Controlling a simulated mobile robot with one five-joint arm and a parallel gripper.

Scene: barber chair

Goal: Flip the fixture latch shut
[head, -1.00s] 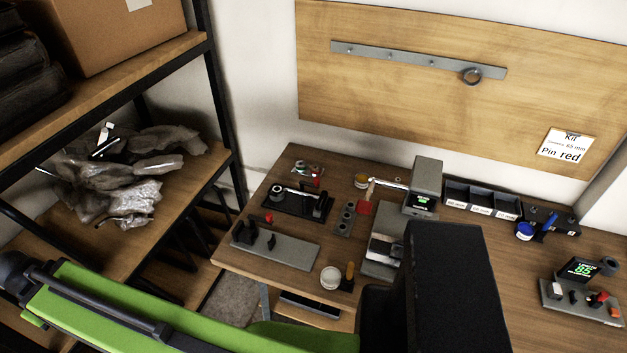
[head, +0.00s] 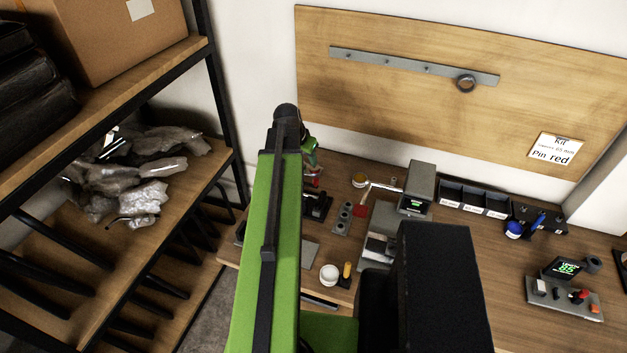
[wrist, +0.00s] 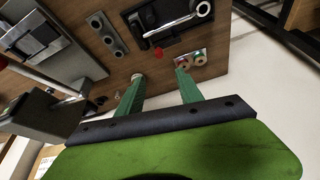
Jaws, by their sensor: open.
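My gripper (wrist: 160,88) is open and empty, its two green fingers spread over the bench in the wrist view. In the head view the gripper (head: 311,155) shows only partly behind my arm, near the back left of the bench. A black fixture (head: 319,206) is mostly hidden by my arm in the head view. In the wrist view the fixture (wrist: 150,22) lies beyond the fingertips, with a ring-ended metal bar (wrist: 185,16) on it and a red piece (wrist: 158,52) at its edge. I cannot tell which part is the latch or its position.
A grey block with holes (head: 342,217) stands right of the fixture. A small tray of rings (wrist: 190,59) lies near the fingertips. A shelf (head: 110,245) stands left.

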